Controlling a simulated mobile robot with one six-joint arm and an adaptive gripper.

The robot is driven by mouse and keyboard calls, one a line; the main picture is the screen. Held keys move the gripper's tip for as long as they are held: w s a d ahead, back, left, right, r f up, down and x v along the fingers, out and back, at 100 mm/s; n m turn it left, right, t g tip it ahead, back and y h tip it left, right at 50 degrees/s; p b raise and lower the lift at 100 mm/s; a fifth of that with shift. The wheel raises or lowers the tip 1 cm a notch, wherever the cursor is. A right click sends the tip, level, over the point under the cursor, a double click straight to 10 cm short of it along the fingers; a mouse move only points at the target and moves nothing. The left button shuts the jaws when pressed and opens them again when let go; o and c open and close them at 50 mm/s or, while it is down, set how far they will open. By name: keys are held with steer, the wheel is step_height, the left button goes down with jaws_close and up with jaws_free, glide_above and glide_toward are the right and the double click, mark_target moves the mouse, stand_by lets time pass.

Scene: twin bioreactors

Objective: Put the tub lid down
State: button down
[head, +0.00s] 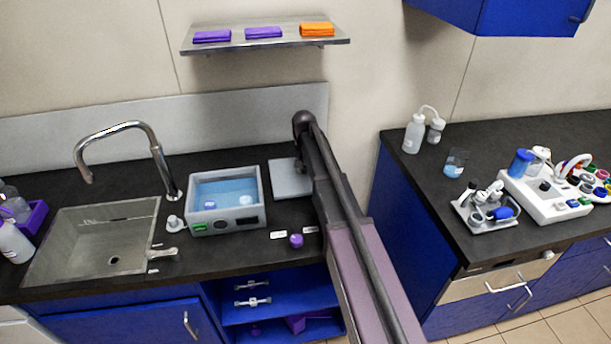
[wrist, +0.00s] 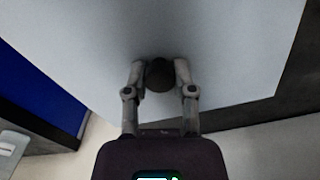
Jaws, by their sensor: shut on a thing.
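The tub lid (head: 290,182) is a flat pale grey plate just right of the open water tub (head: 226,203) in the head view. It appears level over the dark counter; I cannot tell whether it touches it. In the wrist view the lid (wrist: 215,55) fills most of the picture. My gripper (wrist: 160,75) is shut on the lid's round black knob, one finger on each side. In the head view my arm hides the gripper and the lid's right side. The tub holds blue water with a pale float or vessel in it.
A sink (head: 95,240) with a tall faucet (head: 120,150) lies left of the tub. A purple cap (head: 296,240) and small labels lie at the counter's front. A shelf (head: 265,36) hangs above. A second counter (head: 480,150) with labware stands right, across a gap.

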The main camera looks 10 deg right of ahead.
mark_target(304, 167)
steer(key=shift+f+b, duration=0.45)
steer(key=shift+f, duration=0.3)
steer(key=shift+f, duration=0.1)
steer(key=shift+c, duration=2.2)
jaws_free()
steer(key=shift+r, duration=0.2)
step_height(304, 167, up, 12)
steer(key=p, duration=1.2)
steer(key=shift+s, duration=0.1)
steer(key=s+n, duration=0.3)
steer(key=s, duration=2.6)
steer(key=shift+d+n, duration=0.2)
steer(key=shift+n, duration=0.1)
